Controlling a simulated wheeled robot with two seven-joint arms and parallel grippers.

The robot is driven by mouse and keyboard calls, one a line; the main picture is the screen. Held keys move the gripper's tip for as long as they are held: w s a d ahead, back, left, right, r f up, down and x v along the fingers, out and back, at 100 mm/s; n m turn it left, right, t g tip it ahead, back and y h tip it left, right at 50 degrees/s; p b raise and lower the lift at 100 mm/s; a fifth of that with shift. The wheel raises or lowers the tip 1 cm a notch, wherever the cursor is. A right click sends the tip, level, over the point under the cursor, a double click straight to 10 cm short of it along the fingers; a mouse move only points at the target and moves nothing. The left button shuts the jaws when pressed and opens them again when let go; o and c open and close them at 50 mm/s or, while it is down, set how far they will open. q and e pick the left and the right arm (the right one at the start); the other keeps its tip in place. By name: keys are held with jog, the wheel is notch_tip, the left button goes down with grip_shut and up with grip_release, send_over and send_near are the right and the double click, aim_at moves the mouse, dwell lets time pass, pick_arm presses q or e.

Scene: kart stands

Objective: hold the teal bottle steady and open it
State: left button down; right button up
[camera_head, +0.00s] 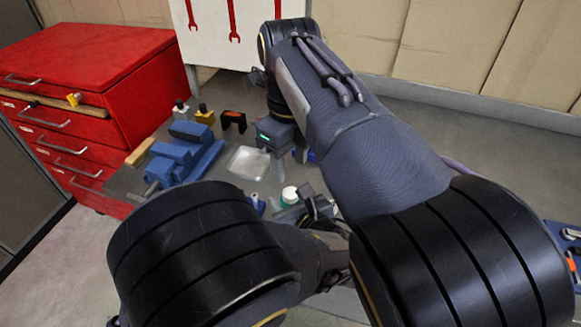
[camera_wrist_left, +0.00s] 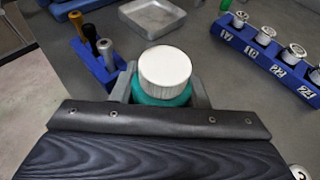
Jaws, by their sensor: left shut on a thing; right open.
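The teal bottle with a ribbed white cap (camera_wrist_left: 165,66) stands upright in the left wrist view, its teal body (camera_wrist_left: 163,97) showing just below the cap. In the head view only its white cap and a little teal (camera_head: 289,195) show. My left gripper (camera_head: 300,205) is shut on the bottle, with a grey finger on either side of it in the left wrist view (camera_wrist_left: 163,88). The cap sits on the bottle. My right gripper (camera_head: 282,163) is open, pointing down beyond the bottle in the head view, apart from the cap. Its fingertips are partly hard to make out.
A shallow metal tray (camera_head: 249,163) lies near the bottle. A blue vise (camera_head: 180,155) stands left of it. A blue rack of labelled sockets (camera_wrist_left: 268,53) and a blue holder with several tools (camera_wrist_left: 95,65) flank the bottle. A red drawer cabinet (camera_head: 120,85) stands behind at left.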

aim_at(290, 192)
notch_tip(290, 192, down, 8)
jog(key=shift+r, duration=0.15)
dwell(0.3)
jog(key=c, duration=1)
jog(key=n, duration=0.3)
grip_shut()
jog(key=o, duration=1)
grip_release()
jog(key=shift+o, duration=0.3)
